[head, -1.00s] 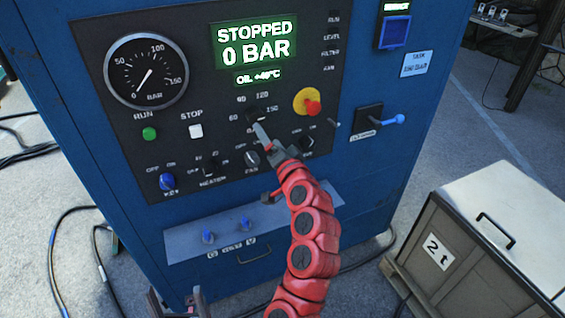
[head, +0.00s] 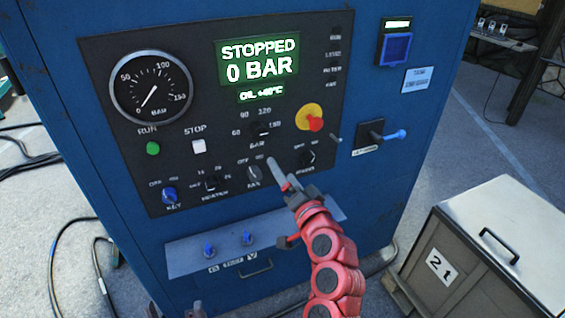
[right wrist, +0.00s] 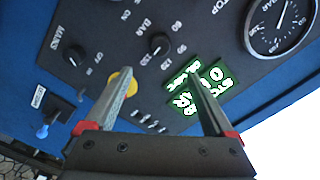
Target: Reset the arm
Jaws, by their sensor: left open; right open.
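My red right arm comes up from the bottom in the head view. Its gripper (head: 283,178) is in front of the lower right part of the control panel (head: 325,75), below the BAR knob (head: 262,130) and beside the FAN knob (head: 254,176). In the right wrist view the gripper (right wrist: 162,82) is open, with nothing between its fingers and the panel behind them. Only the tips of my left gripper (head: 193,310) show at the bottom edge of the head view, low before the blue cabinet (head: 215,290).
The display (head: 258,62) reads STOPPED, 0 BAR. A red emergency button (head: 316,124) and a blue-tipped lever (head: 394,135) stick out of the front. Two blue valves (head: 247,238) sit below the panel. A crate (head: 440,265) stands at the right.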

